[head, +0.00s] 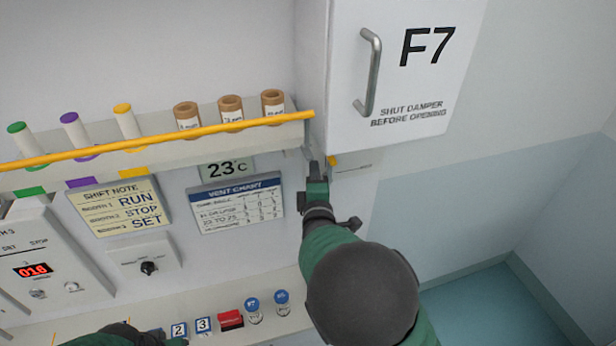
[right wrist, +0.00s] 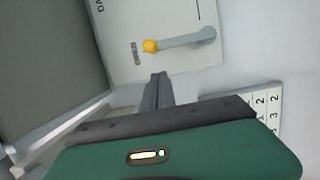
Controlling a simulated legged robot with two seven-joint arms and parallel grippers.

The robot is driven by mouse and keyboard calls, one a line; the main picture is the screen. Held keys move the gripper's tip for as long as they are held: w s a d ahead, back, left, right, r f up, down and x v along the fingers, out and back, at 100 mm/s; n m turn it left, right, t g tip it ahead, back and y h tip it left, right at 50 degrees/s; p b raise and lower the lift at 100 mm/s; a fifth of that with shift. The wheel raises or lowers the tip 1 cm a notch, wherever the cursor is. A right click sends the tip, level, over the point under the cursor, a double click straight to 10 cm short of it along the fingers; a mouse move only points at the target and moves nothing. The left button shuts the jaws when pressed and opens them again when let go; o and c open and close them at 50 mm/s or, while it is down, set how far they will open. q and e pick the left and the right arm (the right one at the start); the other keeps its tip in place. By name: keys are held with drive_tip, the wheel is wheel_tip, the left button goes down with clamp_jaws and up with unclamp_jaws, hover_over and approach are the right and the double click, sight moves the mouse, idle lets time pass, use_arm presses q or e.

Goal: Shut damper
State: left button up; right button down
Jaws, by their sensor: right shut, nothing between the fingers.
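The damper plate (right wrist: 130,18) is on the wall below the F7 cabinet. In the right wrist view its grey lever (right wrist: 185,40) ends in a yellow knob (right wrist: 150,46) beside a small word that seems to read OPEN. In the head view the yellow knob (head: 333,160) peeks out just right of my gripper; the lever is mostly hidden there. My right gripper (head: 315,166) is shut and empty, its fingertips (right wrist: 158,76) close to the knob with a small visible gap. Part of my left arm shows at the bottom left; its gripper is not in view.
The F7 cabinet (head: 400,75) with a handle (head: 371,75) hangs just above my right gripper. A vent chart (head: 240,204) is left of the gripper. The wall at right is bare.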

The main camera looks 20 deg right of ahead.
use_arm(q)
drive_tip(key=shift+s+d+r+p, duration=0.15)
drive_tip(key=shift+r, duration=0.2)
drive_tip(key=shift+s+d+r+p, duration=0.1)
drive_tip(key=shift+r+p, duration=0.05)
drive_tip(key=shift+r, duration=0.2)
use_arm(e)
drive_tip(key=d, duration=0.2)
drive_tip(key=shift+s+d+r, duration=0.1)
drive_tip(key=shift+s+d, duration=0.15)
drive_tip(key=shift+d, duration=0.15)
use_arm(q)
drive_tip(key=shift+w+a+f, duration=0.1)
drive_tip(key=shift+w, duration=0.05)
use_arm(e)
drive_tip(key=shift+w+a, duration=0.1)
drive_tip(key=shift+w, duration=0.05)
use_arm(q)
drive_tip(key=shift+a+f, duration=0.1)
use_arm(e)
drive_tip(key=shift+m, duration=0.3)
